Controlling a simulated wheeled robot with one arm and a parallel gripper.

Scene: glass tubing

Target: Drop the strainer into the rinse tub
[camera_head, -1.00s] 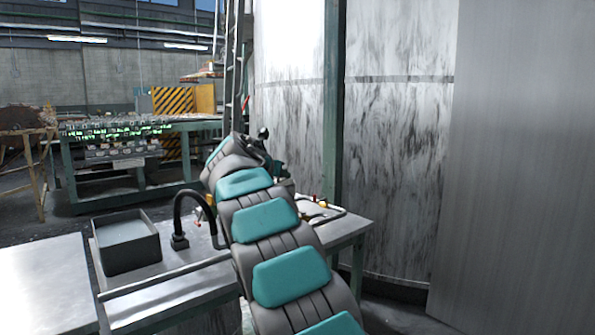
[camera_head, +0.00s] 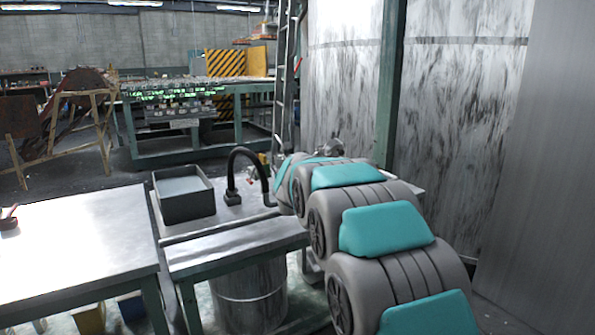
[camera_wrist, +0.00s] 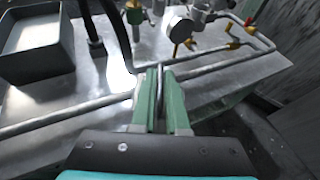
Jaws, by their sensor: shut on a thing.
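The rinse tub, a dark grey open rectangular box (camera_head: 188,209), stands on the metal bench left of the black hose; it also shows at the upper left of the wrist view (camera_wrist: 38,68). My gripper (camera_wrist: 161,85) has its green fingers closed around a thin grey metal rod (camera_wrist: 161,76), which looks like the strainer's handle. No strainer bowl can be clearly made out. The gripper is over the bench, to the right of the tub and apart from it. In the head view my arm hides the gripper and what it holds.
A black curved hose (camera_head: 246,160) rises between the tub and my arm. A metal rail (camera_head: 225,229) runs along the bench. Pipes with yellow and red fittings (camera_wrist: 232,44) lie beyond the gripper.

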